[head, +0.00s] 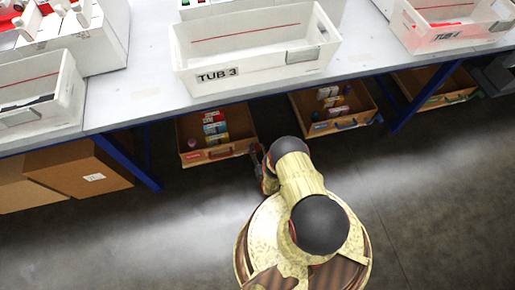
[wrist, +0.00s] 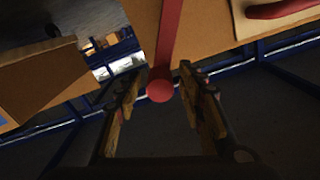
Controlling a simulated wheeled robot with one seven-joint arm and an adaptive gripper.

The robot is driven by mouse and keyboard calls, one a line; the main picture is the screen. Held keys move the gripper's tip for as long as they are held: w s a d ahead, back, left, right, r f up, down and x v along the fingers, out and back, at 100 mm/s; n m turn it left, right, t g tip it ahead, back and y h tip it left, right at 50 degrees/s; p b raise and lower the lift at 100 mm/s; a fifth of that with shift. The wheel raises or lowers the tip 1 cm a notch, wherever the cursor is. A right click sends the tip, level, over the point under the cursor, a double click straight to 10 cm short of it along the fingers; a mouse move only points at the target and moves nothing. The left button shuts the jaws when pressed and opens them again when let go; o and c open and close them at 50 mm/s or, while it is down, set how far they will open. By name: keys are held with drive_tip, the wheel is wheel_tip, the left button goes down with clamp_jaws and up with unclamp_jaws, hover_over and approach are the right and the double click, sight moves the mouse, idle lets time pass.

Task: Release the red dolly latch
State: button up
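In the wrist view a red bar with a round red end, which looks like the red dolly latch (wrist: 161,89), comes down from the top. Its round end lies between the two fingers of my gripper (wrist: 162,72). The fingers are apart, with a gap on each side of the red end; I cannot tell how far it is in depth. In the head view my gripper (head: 257,163) is low, by the right front corner of a wooden tray (head: 219,153) under the table. The latch cannot be made out there.
A white table (head: 140,92) with blue legs stands over the trays. Tub 3 (head: 255,73) sits on it above my arm. A second wooden tray (head: 345,123) is to the right, and cardboard boxes (head: 75,170) are at left. The floor in front is clear.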

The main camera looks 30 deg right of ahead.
clamp_jaws()
idle(0.7)
